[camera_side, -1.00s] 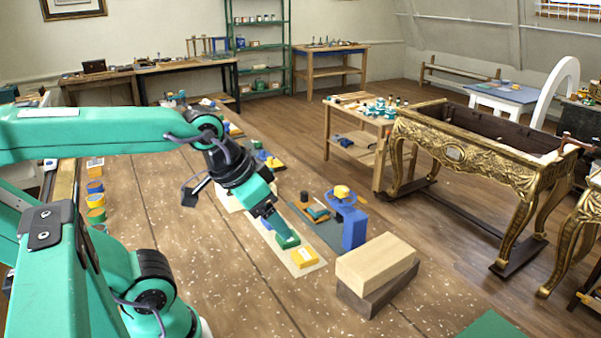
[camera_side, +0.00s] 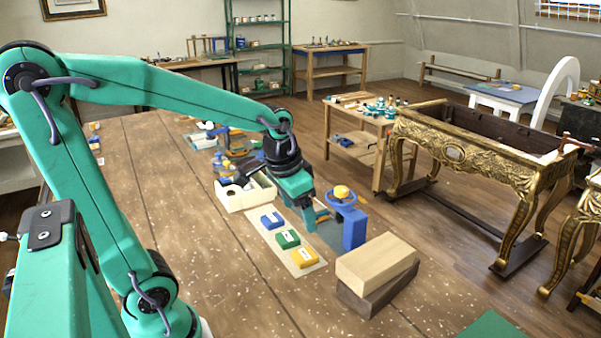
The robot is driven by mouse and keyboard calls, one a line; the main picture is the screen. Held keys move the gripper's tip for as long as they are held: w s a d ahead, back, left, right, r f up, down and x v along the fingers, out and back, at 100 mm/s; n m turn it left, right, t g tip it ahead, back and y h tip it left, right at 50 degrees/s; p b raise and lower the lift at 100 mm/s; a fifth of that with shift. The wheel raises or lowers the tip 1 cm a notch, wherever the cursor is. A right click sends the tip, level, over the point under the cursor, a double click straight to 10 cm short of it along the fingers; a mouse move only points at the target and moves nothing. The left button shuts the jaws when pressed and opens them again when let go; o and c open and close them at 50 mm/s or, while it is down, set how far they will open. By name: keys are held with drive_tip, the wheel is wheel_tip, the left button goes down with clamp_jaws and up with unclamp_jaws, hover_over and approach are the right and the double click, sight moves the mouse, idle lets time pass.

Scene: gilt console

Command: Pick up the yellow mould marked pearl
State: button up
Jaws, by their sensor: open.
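A yellow mould (camera_side: 305,257) lies at the near end of a pale strip (camera_side: 316,268), with a small pale label too small to read. A green mould (camera_side: 288,239) and a blue mould (camera_side: 272,220) lie behind it in a row on the same strip. My gripper (camera_side: 315,217) is open and points down, behind and slightly right of the yellow mould and apart from it. It is over the grey mat (camera_side: 330,236), in front of where small items lie, and largely hides them.
A blue stand (camera_side: 353,228) with a yellow top (camera_side: 342,191) is close to the right of my gripper. Two stacked wooden blocks (camera_side: 378,262) lie to the right of the strip. A white open box (camera_side: 235,198) stands behind it.

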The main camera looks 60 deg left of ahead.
sight(305, 254)
drive_tip(key=w+a+f+g, duration=0.1)
drive_tip(key=w+a+f, duration=0.1)
drive_tip(key=f, duration=0.2)
drive_tip(key=w+a+f+g, duration=0.1)
drive_tip(key=w+a+f, duration=0.1)
drive_tip(key=f, duration=0.2)
drive_tip(key=w+a+f+g, duration=0.1)
drive_tip(key=w+a+f, duration=0.1)
drive_tip(key=a+f, duration=0.1)
drive_tip(key=shift+w+a+f, duration=0.1)
drive_tip(key=shift+w+f, duration=0.25)
drive_tip(key=shift+f, duration=0.25)
drive_tip(key=shift+a+f, duration=0.15)
drive_tip(key=shift+f, duration=1.85)
drive_tip(key=shift+a+f, duration=0.1)
drive_tip(key=shift+f, duration=1.85)
drive_tip(key=c, duration=1.1)
drive_tip(key=shift+r, duration=0.1)
drive_tip(key=shift+r, duration=4.95)
